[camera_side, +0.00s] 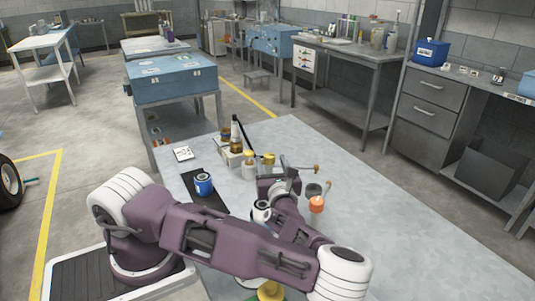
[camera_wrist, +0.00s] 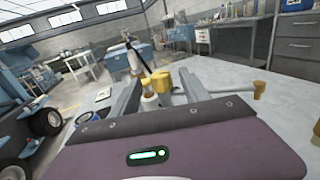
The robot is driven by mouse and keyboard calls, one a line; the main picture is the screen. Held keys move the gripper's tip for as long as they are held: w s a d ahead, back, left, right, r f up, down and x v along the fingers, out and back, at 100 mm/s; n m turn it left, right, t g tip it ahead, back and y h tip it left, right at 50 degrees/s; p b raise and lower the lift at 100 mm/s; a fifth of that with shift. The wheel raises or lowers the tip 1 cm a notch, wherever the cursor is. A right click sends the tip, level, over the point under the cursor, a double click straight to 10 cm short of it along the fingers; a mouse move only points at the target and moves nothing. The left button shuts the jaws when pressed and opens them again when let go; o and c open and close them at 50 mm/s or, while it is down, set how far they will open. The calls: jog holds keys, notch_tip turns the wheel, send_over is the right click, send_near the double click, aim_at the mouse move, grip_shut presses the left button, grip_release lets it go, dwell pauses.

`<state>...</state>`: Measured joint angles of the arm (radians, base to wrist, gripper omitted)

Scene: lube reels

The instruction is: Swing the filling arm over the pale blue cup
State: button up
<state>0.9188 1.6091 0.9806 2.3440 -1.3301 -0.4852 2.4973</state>
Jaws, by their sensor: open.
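My gripper (camera_side: 278,183) is low over the grey worktable in the side view. In the wrist view its two fingers are apart (camera_wrist: 160,80), with a yellow block-like part (camera_wrist: 158,83) showing between or just beyond them; contact cannot be told. A rod with a brass-coloured knob (camera_side: 316,169) sticks out to the right beside my gripper; it may be the filling arm's handle. The knob also shows right of the fingers in the wrist view (camera_wrist: 259,88). I cannot pick out a pale blue cup for certain. A strong-blue cup (camera_side: 204,184) stands on a black mat.
Bottles with yellow tops (camera_side: 249,164) and a dark-necked bottle (camera_side: 236,135) stand behind my gripper. A dark grey cup (camera_side: 313,190) and an orange-topped item (camera_side: 316,205) stand close on its right. A white card (camera_side: 183,154) lies at the left edge. The worktable's right side (camera_side: 400,215) is clear.

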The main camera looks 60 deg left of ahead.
aim_at(267, 153)
jog(key=x, duration=0.4)
jog(key=f+x, duration=0.1)
jog(key=x, duration=0.2)
grip_shut()
dwell(1.3)
